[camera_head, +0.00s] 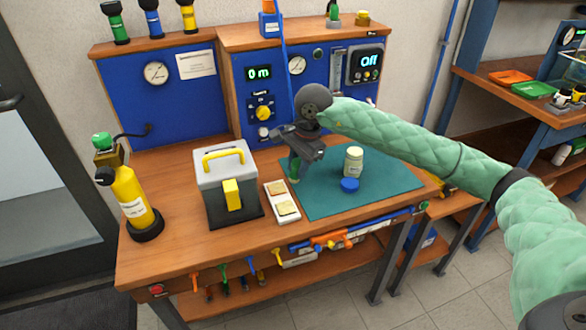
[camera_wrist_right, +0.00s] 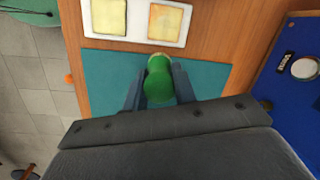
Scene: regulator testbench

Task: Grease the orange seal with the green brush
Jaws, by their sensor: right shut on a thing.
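My right gripper (camera_head: 296,158) is over the left part of the teal mat, pointing down. It is shut on the green brush (camera_wrist_right: 160,80), whose green handle sits between the two fingers; in the head view the brush (camera_head: 293,170) is partly hidden by the gripper. A white tray (camera_head: 271,188) with two square yellowish inserts lies just left of the mat. In the wrist view, the tray (camera_wrist_right: 145,26) shows one insert with a more orange tint; I cannot clearly make out an orange seal. A pale jar (camera_head: 353,162) stands open-looking on the mat. My left gripper is not in view.
A blue lid (camera_head: 349,185) lies on the teal mat (camera_head: 390,182) in front of the jar. A grey toolbox (camera_head: 228,185) and a yellow bottle (camera_head: 132,197) stand to the left. The blue instrument panel (camera_head: 190,85) rises behind. The mat's right side is clear.

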